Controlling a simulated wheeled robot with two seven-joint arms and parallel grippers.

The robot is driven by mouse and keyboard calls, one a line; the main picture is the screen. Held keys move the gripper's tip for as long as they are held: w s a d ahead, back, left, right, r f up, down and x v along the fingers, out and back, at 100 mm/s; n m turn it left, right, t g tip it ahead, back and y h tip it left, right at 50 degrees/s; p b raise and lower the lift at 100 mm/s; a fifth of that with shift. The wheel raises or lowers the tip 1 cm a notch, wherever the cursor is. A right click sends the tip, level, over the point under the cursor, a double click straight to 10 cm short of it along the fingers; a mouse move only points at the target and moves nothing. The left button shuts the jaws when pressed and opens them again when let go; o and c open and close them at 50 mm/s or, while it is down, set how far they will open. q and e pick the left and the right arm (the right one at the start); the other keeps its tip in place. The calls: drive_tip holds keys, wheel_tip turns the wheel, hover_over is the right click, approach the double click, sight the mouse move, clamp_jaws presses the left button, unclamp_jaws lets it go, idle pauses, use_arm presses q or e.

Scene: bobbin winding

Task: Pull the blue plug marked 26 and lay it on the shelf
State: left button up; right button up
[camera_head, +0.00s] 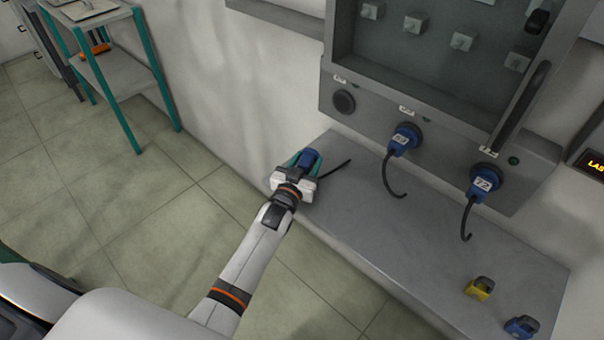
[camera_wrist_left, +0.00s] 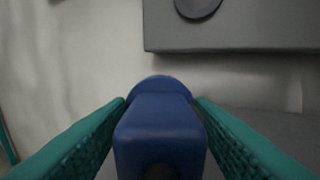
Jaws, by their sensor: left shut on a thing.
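My left gripper (camera_head: 302,163) is shut on a blue plug (camera_head: 309,158) at the left end of the grey shelf (camera_head: 345,205). A short black cable runs from this plug to the right. In the left wrist view the blue plug (camera_wrist_left: 160,135) sits between the green fingers; no number shows on it. I cannot tell whether it touches the shelf. The leftmost socket (camera_head: 343,102) on the grey cabinet is empty. Two other blue plugs, one with a label that seems to read 67 (camera_head: 403,140) and one marked 72 (camera_head: 484,181), sit in their sockets. My right gripper is not in view.
A yellow padlock (camera_head: 479,289) and a blue padlock (camera_head: 522,327) lie at the shelf's right end. The cabinet (camera_head: 440,130) hangs above the shelf, with a black handle. A green-legged cart (camera_head: 120,75) stands at the far left. The shelf's middle is mostly clear.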

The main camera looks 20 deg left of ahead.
sight(303, 161)
use_arm(q)
drive_tip(key=shift+f+b, duration=0.6)
drive_tip(key=shift+f, duration=0.3)
drive_tip(key=o, duration=1.8)
drive_tip(key=shift+o, duration=0.2)
drive_tip(key=shift+r, duration=0.1)
drive_tip(key=shift+s+a+r+p, duration=0.1)
drive_tip(key=shift+s+r+p, duration=0.05)
drive_tip(key=shift+r+p, duration=1.15)
drive_tip(key=shift+s+r+p, duration=0.2)
drive_tip(key=shift+r+p, duration=0.95)
drive_tip(key=shift+p, duration=0.15)
drive_tip(key=shift+s+a+r+p, duration=0.1)
drive_tip(key=shift+s+r+p, duration=0.05)
drive_tip(key=shift+r+p, duration=1.15)
drive_tip(key=shift+f, duration=0.1)
drive_tip(key=shift+s, duration=0.1)
